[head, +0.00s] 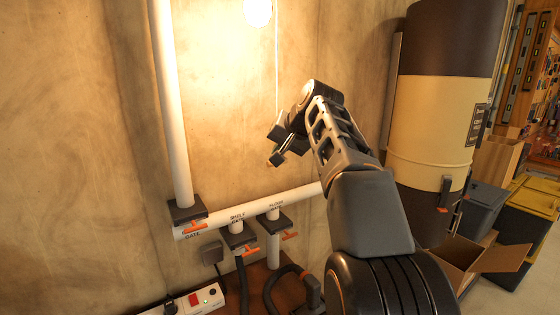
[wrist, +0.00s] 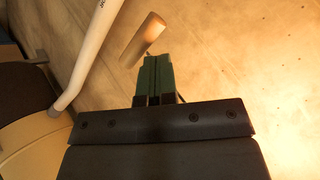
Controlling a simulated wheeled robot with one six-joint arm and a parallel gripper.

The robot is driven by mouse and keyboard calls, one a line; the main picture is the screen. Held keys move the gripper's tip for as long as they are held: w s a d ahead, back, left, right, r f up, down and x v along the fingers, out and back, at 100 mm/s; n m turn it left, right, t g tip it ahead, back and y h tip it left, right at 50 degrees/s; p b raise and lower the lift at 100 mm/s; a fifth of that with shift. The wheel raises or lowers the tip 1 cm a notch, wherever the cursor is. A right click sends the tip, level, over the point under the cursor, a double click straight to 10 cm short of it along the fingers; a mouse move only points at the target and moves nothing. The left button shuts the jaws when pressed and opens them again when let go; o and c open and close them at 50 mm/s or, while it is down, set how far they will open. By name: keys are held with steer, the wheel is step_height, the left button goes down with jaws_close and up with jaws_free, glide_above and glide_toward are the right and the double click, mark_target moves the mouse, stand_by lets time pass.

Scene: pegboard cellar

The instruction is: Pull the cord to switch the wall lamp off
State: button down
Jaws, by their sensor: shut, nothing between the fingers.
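The wall lamp (head: 257,12) is lit at the top of the head view, cut off by the frame edge. Its thin cord (head: 277,65) hangs straight down and passes out of sight at my gripper (head: 277,158). In the wrist view a wooden pull (wrist: 143,40), a short pale cylinder, lies just beyond the tips of my gripper (wrist: 156,58). The green fingers are shut with nothing between them. Whether they touch the pull I cannot tell. The pull is not clearly visible in the head view.
A white pipe (head: 172,100) runs down the wall and joins a sloping pipe (head: 255,207) with orange-handled gates. A tall black and cream cylinder (head: 435,110) stands right of my arm. A cardboard box (head: 480,262) and bins are at lower right. A power strip (head: 190,301) is at lower left.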

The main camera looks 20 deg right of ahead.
steer(key=shift+r+p, duration=1.35)
steer(key=shift+p, duration=0.15)
step_height(320, 180, up, 6)
steer(key=p, duration=0.4)
steer(key=shift+p, duration=0.4)
